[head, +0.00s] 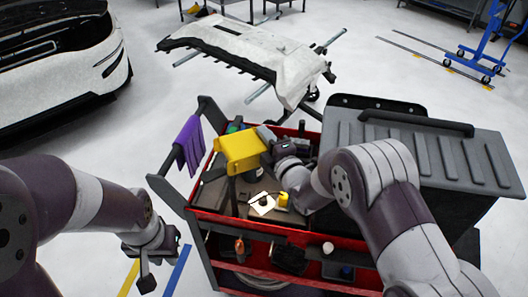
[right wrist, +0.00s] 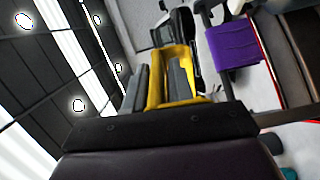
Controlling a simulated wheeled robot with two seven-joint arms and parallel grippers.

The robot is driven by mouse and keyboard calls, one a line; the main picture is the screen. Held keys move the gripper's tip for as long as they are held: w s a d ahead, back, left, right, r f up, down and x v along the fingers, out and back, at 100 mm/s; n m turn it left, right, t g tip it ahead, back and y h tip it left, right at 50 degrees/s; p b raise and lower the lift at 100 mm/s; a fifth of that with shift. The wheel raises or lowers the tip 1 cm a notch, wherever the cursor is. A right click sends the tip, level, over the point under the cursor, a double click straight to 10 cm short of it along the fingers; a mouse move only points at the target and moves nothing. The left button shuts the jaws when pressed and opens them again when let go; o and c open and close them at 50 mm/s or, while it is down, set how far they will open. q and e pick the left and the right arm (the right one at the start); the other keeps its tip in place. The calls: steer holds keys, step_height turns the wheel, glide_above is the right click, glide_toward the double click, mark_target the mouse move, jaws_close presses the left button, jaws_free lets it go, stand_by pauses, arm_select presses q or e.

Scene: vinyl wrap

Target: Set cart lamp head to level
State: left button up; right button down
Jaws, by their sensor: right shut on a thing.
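The yellow lamp head (head: 241,151) stands above the left part of the red cart (head: 300,236), on a dark post. In the head view its top looks slightly tilted. My right gripper (head: 264,139) reaches it from the right and is shut on its edge. In the right wrist view the yellow lamp frame (right wrist: 178,78) lies between the grey fingers (right wrist: 158,84); the contact is partly hidden. My left gripper (head: 163,262) is open and empty, low at the left of the cart, apart from it.
A purple cloth (head: 190,143) hangs on the cart's left handle; it also shows in the right wrist view (right wrist: 232,45). A white paper (head: 262,204) and a small yellow item (head: 283,200) lie on the cart top.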

steer(key=shift+r, duration=0.6)
steer(key=c, duration=1.2)
jaws_free()
steer(key=shift+a, duration=0.1)
